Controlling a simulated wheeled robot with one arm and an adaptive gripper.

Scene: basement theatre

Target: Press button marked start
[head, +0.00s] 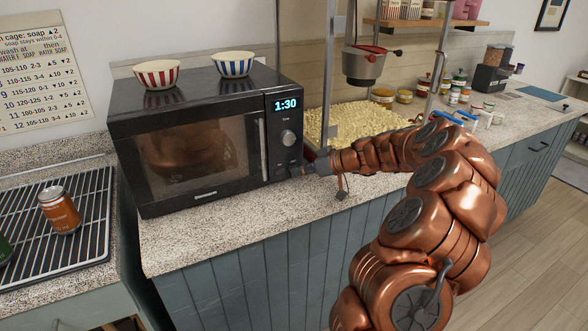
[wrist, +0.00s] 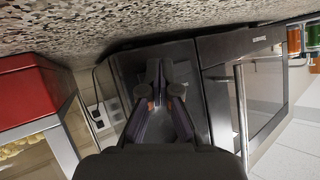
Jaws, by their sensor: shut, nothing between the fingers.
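The black microwave (head: 195,138) stands on the speckled counter, its clock reading 1:30. Its control panel (head: 286,120) is on the right side, with a round knob (head: 288,138) and small dark buttons low down. No label marked start can be read, and my gripper partly covers the panel's lower corner. My gripper (head: 294,172) is shut and empty, close to that lower right corner; I cannot tell whether it touches. In the wrist view the shut fingers (wrist: 157,88) point at the dark panel, beside the microwave door handle (wrist: 242,110).
Two striped bowls, one red (head: 157,73) and one blue (head: 233,64), sit on the microwave. A popcorn machine (head: 350,118) stands close to its right. A can (head: 59,211) sits on a rack at left. My arm crosses the counter's front edge.

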